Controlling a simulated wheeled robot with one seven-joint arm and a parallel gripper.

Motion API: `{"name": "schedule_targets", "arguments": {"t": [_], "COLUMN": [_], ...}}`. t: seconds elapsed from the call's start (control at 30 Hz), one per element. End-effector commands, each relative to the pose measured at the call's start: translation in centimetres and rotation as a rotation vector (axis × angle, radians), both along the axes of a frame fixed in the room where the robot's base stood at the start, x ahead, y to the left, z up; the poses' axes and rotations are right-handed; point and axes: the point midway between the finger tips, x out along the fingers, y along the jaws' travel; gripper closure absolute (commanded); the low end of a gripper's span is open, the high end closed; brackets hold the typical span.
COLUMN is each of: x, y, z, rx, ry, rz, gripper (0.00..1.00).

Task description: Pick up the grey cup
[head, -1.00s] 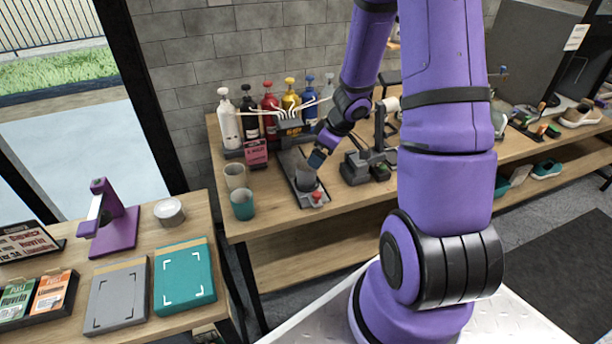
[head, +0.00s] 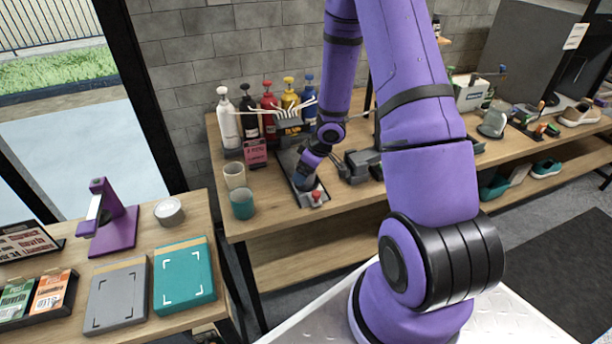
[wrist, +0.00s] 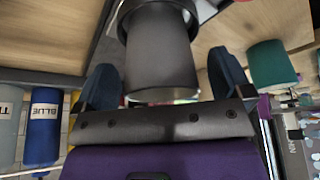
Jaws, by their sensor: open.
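The grey cup (wrist: 160,55) is dark and fills the top middle of the wrist view, with a dark ring-shaped part around its far end. My gripper (wrist: 163,68) is open, with one dark blue finger on each side of the cup. A gap shows between the cup and each finger. In the head view my gripper (head: 304,184) is low over the dark tray (head: 313,204) on the far table and hides most or all of the cup.
A beige cup (head: 234,176) and a teal cup (head: 242,204) stand left of the tray. Several pump bottles (head: 270,110) line the wall behind. A dark stand (head: 361,168) is close on the right. A pink sign (head: 255,153) stands behind the cups.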

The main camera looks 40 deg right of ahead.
Motion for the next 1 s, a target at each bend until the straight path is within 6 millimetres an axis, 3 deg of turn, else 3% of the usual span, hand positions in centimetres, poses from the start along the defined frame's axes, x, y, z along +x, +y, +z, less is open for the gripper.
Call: {"name": "schedule_targets", "arguments": {"t": [0.33,0.57,0.67,1.0], "x": [0.21,0.2,0.2,0.15], "y": [0.12,0.11,0.11,0.49], "z": [-0.57,-0.57,-0.57,-0.27], "rx": [0.0,-0.001,0.0,-0.001], "ry": [-0.001,0.0,-0.001,-0.002], "rz": [0.0,0.0,0.0,0.001], "gripper": [0.03,0.56,0.6,0.6]}}
